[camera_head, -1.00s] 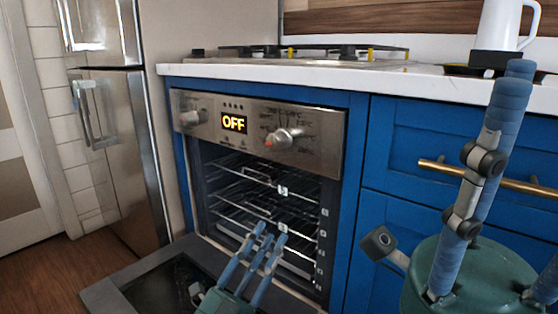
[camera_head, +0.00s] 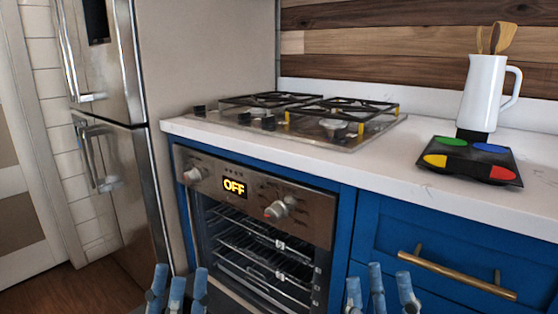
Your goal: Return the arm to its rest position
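My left gripper (camera_head: 179,277) is at the bottom edge of the head view, left of and in front of the oven. Its blue fingers point up, spread apart, with nothing between them. My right gripper (camera_head: 378,280) is at the bottom edge in front of the blue cabinet, right of the oven. Its fingers also point up, apart and empty. Both arms behind the fingers are below the frame. The oven (camera_head: 262,205) reads OFF, and its racks show through the open front. Its lowered door is mostly out of view.
A gas hob (camera_head: 300,118) sits on the white counter (camera_head: 420,165). A white jug (camera_head: 482,92) with wooden utensils stands behind a dark pad with coloured buttons (camera_head: 470,160). A drawer handle (camera_head: 455,275) juts out at lower right. A steel fridge (camera_head: 125,180) stands left.

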